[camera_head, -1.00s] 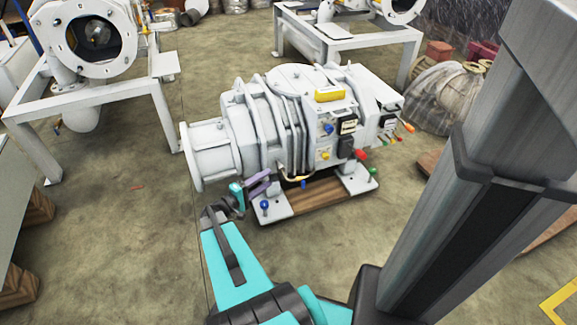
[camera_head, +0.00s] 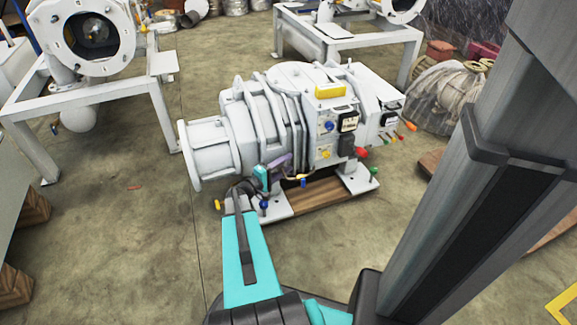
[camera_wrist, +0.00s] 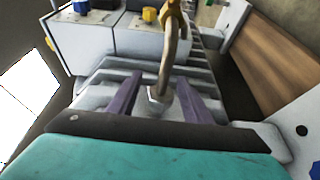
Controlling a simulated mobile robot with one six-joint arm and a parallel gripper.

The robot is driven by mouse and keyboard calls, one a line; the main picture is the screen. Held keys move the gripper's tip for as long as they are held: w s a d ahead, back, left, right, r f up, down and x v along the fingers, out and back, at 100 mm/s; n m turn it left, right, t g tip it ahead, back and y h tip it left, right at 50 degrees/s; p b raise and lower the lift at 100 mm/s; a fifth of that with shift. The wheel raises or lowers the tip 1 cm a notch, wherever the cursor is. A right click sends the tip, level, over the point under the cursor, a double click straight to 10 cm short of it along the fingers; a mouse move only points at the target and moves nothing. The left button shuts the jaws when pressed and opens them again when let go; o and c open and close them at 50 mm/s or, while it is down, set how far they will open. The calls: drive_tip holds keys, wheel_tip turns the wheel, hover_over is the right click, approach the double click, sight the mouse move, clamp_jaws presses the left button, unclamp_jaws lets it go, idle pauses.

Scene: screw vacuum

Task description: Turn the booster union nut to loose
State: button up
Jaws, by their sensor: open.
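The white vacuum pump and booster unit (camera_head: 262,128) stands on its base in the middle of the head view. In the wrist view, a silver hex union nut (camera_wrist: 158,97) sits at the near end of a bent metal pipe (camera_wrist: 169,60). The pipe's other end meets a brass-coloured fitting (camera_wrist: 172,15). My gripper (camera_wrist: 159,82) is open, with one purple finger on each side of the nut and visible gaps between. In the head view my gripper (camera_head: 279,164) is at the unit's near lower side, and the nut is too small to make out.
A blue knob (camera_head: 264,204) and a yellow knob (camera_head: 217,204) stand low near my wrist. Red (camera_head: 361,152) and green (camera_head: 374,171) handles are farther right. The ribbed housing lies close beneath my fingers. Open floor (camera_head: 120,230) is to the left.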

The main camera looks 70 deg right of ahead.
drive_tip(key=shift+x, duration=0.85)
drive_tip(key=c, duration=1.1)
drive_tip(key=shift+o, duration=0.2)
drive_tip(key=shift+f+b, duration=0.1)
drive_tip(key=shift+b, duration=0.25)
drive_tip(key=shift+h+b, duration=0.4)
drive_tip(key=shift+b, duration=0.5)
drive_tip(key=shift+g+b, duration=0.3)
drive_tip(key=shift+r+n+h+b, duration=0.4)
drive_tip(key=shift+h+b, duration=0.05)
drive_tip(key=shift+h, duration=0.05)
